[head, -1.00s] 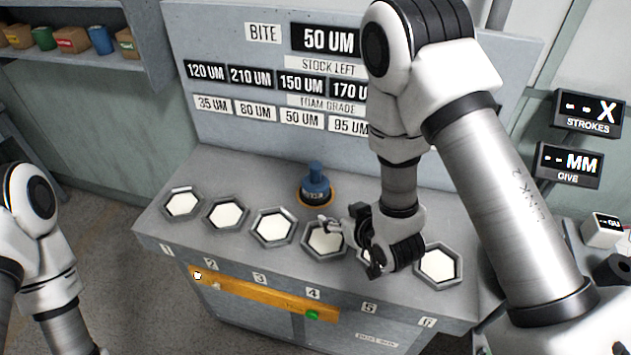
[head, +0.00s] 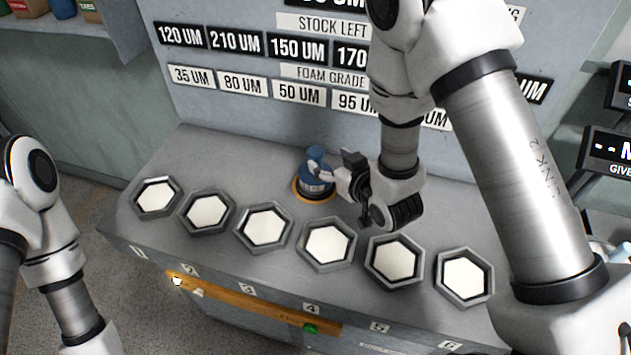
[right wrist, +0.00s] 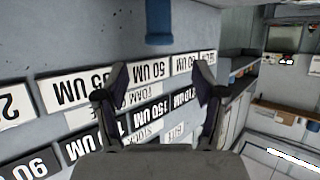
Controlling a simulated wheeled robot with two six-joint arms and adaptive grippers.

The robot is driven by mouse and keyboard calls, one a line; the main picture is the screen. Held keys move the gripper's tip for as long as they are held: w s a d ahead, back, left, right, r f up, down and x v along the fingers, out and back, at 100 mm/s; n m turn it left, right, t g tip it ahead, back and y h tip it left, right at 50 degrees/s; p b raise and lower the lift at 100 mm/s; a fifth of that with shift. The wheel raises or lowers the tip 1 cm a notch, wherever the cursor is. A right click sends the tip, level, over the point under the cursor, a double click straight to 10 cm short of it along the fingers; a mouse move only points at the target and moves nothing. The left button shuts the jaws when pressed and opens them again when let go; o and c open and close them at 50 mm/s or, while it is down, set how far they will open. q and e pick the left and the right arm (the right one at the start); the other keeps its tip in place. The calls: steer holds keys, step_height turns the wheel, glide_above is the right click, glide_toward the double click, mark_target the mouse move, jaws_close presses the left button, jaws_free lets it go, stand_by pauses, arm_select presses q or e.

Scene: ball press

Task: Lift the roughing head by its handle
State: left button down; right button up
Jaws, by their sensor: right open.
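The roughing head (head: 313,184) is a blue cylinder with a label and a blue knob-like handle on top. It stands upright in an orange ring on the grey bench. My right gripper (head: 340,192) is open just to its right, with one finger overlapping the handle's edge in the head view; I cannot tell whether they touch. In the right wrist view, a blue part of the head (right wrist: 160,22) shows at the top edge, beyond the spread, empty fingers of the right gripper (right wrist: 162,82). My left arm shows at the left, but its gripper is out of frame.
Several hexagonal frames with white pads, such as the leftmost one (head: 136,207), line the front of the bench (head: 230,165). An upright sign panel (head: 190,85) rises behind. A yellow bar (head: 245,300) runs along the bench front. Display boxes (head: 608,155) stand at the right.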

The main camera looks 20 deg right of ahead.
mark_target(316, 152)
steer(key=p+x, duration=0.3)
steer(key=x, duration=0.2)
steer(key=shift+w+a, duration=0.1)
steer(key=shift+w, duration=0.15)
steer(key=x, duration=0.2)
steer(key=shift+w+f+p, duration=0.2)
steer(key=shift+f+p, duration=0.1)
steer(key=shift+f, duration=0.1)
steer(key=shift+w+f, duration=0.1)
steer(key=c, duration=1)
jaws_close()
